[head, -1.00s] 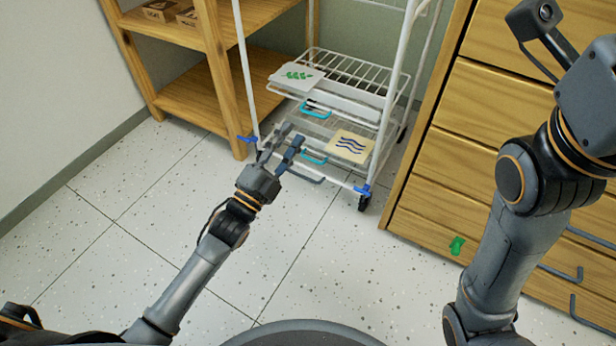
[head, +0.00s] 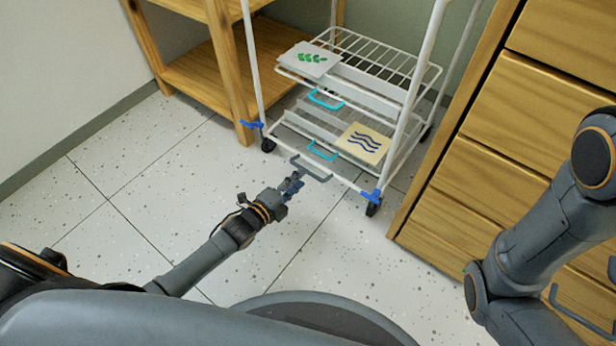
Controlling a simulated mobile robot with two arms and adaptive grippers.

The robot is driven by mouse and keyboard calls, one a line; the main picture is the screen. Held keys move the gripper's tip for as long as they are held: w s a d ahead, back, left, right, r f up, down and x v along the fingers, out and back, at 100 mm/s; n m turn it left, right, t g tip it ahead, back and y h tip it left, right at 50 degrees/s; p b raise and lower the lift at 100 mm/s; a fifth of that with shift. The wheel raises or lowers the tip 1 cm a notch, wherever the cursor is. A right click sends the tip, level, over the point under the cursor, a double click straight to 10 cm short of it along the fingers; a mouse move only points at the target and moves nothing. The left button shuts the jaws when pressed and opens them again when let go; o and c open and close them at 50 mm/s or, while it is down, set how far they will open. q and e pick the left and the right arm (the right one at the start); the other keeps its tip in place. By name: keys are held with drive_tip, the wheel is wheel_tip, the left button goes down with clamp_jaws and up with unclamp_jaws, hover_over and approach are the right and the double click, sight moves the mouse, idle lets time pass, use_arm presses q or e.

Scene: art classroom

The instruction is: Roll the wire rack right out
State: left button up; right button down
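The white wire rack (head: 409,115) stands upright on casters between a wooden shelf and a wooden drawer cabinet. A grey bar handle (head: 312,170) sticks out low at its front. Blue caster levers show at its front left (head: 251,124) and front right (head: 371,196). My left gripper (head: 293,183) is low in front of the rack, just below the left part of the grey handle. Its fingers look small and overlap, so I cannot tell whether they are open or touch the handle.
The wooden shelf (head: 234,75) stands close to the rack's left. The drawer cabinet (head: 462,160) is close on its right. A green-leaf card (head: 308,59) and a wavy-line card (head: 363,143) are on the rack. The tiled floor (head: 150,215) in front is clear.

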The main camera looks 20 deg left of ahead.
sight(308, 171)
use_arm(q)
drive_tip(key=b+x, duration=0.2)
drive_tip(key=x, duration=0.3)
drive_tip(key=shift+w, duration=0.15)
clamp_jaws()
